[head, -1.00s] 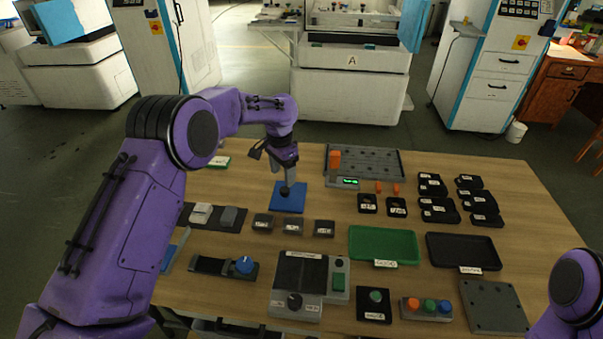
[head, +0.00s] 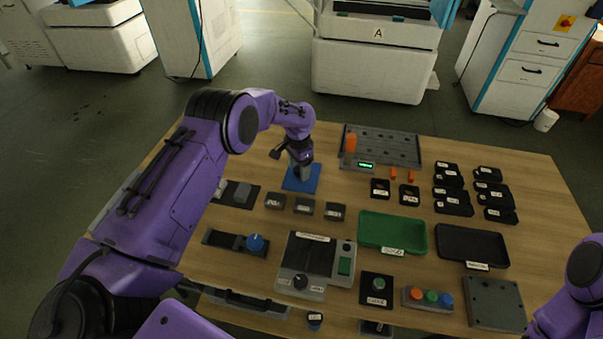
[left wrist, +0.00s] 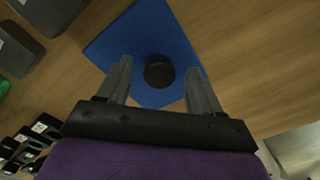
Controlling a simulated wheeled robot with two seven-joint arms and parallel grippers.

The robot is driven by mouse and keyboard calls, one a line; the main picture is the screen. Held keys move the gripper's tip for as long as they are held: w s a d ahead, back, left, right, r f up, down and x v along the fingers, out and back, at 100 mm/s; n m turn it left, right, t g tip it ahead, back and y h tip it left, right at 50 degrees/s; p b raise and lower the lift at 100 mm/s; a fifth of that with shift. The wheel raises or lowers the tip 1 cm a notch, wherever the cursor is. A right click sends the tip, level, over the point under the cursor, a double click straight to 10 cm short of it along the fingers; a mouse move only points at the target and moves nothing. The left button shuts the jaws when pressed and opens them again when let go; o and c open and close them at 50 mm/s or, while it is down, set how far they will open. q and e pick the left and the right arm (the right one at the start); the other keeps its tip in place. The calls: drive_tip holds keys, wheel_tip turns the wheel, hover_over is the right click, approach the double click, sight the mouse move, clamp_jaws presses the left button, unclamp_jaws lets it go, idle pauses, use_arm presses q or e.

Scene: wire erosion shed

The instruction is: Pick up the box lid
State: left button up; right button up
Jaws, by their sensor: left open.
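The box lid (head: 314,183) is a flat blue square on the wooden table, left of the grey perforated tray. In the left wrist view the blue lid (left wrist: 145,35) has a round black knob (left wrist: 159,72) on it. My left gripper (left wrist: 160,78) is open, one finger on each side of the knob, with gaps showing on both sides. In the head view my left gripper (head: 302,177) is over the lid and hides part of it, including the knob. My right arm shows at the lower right edge, but its gripper is out of view.
Several small dark labelled blocks (head: 304,206) sit in a row just in front of the lid. The grey tray (head: 400,150) with an orange post (head: 350,143) stands to the right. A green tray (head: 392,232) and a black tray (head: 473,245) lie farther right.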

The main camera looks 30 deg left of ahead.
use_arm(q)
drive_tip(key=c, duration=1.2)
